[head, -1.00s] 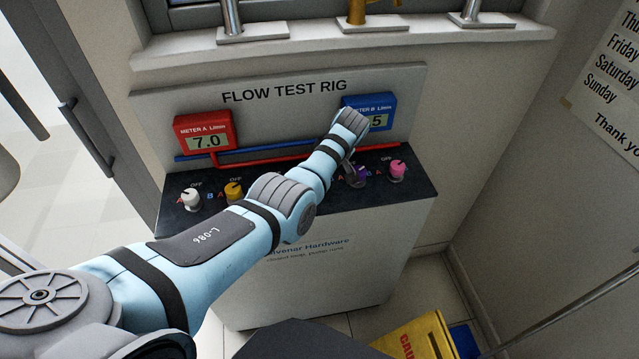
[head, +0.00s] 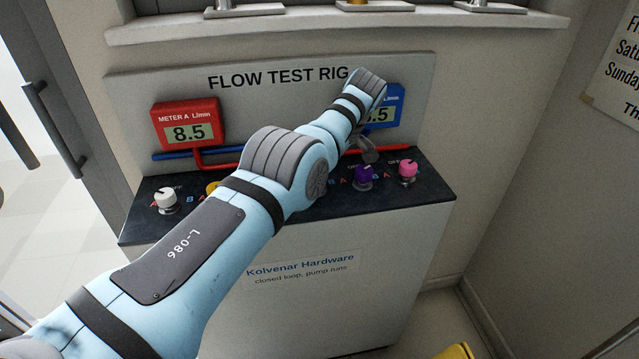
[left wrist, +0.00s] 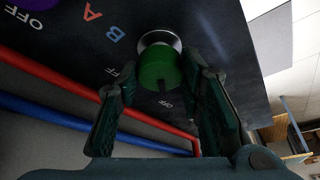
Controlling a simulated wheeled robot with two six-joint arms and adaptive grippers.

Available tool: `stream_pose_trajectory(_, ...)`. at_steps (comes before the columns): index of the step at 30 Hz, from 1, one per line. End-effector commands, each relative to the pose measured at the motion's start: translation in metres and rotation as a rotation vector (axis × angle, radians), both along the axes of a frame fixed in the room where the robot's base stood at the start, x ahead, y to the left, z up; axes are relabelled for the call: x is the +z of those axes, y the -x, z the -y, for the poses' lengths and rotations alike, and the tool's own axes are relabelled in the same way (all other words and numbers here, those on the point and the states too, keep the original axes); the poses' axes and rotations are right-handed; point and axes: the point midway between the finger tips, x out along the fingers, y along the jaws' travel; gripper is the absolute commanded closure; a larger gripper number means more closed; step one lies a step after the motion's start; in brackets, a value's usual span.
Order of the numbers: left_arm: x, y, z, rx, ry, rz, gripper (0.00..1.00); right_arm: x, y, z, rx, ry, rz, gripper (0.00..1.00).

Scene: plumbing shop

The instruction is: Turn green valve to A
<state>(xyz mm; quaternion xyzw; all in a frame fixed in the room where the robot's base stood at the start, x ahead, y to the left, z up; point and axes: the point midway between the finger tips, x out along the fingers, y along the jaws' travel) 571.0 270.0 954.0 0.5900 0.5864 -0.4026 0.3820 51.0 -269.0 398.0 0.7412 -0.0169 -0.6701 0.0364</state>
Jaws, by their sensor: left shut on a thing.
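The green valve (left wrist: 156,66) shows in the left wrist view as a round knob on a pale metal base. My left gripper (left wrist: 160,80) has one finger on each side of the knob and is shut on it. A dark mark shows on the knob; I cannot tell which label it points at. A red A (left wrist: 92,13) and a blue B (left wrist: 113,33) are printed on the dark panel nearby. In the head view my left arm hides the green valve. Red meter A (head: 188,124) reads 8.5. Blue meter B (head: 394,92) is partly hidden. My right gripper is not in view.
The dark panel (head: 428,190) also carries a white knob (head: 166,200), a mostly hidden yellow knob (head: 212,188), a purple knob (head: 363,176) and a pink knob (head: 407,170). Red and blue pipes run behind them. A ledge with taps is above, and a wall stands at the right.

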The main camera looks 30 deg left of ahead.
Motion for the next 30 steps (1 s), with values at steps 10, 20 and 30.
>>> stream_pose_trajectory(10,0.000,0.001,0.000,0.002,0.004,-0.005,0.64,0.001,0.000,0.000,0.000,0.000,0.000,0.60)
stream_pose_trajectory(20,0.000,0.001,0.000,0.002,0.002,-0.005,0.46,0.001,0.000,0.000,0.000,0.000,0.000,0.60)
stream_pose_trajectory(30,0.004,0.000,0.000,-0.009,0.002,-0.005,0.46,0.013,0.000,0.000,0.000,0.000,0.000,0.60)
